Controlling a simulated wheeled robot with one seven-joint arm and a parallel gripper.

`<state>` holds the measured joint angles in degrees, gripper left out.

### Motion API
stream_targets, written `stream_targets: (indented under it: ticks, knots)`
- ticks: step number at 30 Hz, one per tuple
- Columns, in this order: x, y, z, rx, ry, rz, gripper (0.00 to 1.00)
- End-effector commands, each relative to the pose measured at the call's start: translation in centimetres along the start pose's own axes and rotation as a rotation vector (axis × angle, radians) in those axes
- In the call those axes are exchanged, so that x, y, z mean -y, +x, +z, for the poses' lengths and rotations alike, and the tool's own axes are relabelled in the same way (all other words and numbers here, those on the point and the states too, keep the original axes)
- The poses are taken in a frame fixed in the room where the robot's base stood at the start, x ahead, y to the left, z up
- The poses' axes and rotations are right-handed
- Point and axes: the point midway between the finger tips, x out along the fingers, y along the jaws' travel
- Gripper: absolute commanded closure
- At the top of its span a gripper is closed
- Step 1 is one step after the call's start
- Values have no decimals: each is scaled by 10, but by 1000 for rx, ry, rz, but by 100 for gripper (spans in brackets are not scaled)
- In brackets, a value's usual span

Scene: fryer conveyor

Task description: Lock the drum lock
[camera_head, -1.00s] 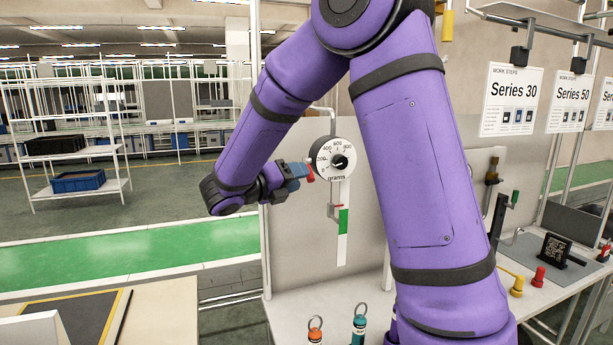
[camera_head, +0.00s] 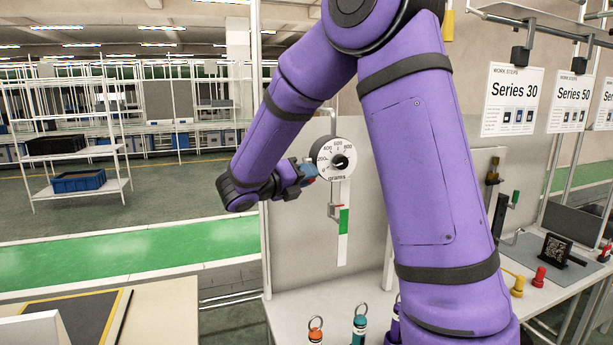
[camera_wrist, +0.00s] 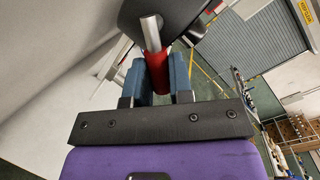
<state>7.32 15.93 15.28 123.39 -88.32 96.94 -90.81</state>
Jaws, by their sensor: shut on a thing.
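A round white dial marked in grams (camera_head: 338,152) is fixed at the panel in the head view. My gripper (camera_head: 307,172) is at the dial's left edge, with its blue fingers pointing toward it. In the wrist view my gripper (camera_wrist: 157,80) has its two blue fingers shut on a red handle (camera_wrist: 157,68). A bare metal rod (camera_wrist: 149,30) runs up from the red handle, in front of a dark rounded body (camera_wrist: 175,12). I cannot tell how the rod joins that body. The red handle is hidden in the head view.
A grey panel (camera_head: 300,235) stands behind the dial, with a green and white strip (camera_head: 343,220) below it. Ringed orange (camera_head: 315,330) and teal (camera_head: 359,325) items stand on the bench below. A black code block (camera_head: 556,250) is on the right bench.

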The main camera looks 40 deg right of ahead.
Motion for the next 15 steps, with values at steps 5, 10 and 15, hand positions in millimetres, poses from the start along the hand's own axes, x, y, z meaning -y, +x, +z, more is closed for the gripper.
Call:
stream_targets:
  ticks: [5, 10, 15]
  knots:
    - [2, -1, 0, -5, -24, 6, 100]
    - [5, -2, 1, -19, -95, 25, 100]
    - [10, -3, 3, -43, -213, 54, 100]
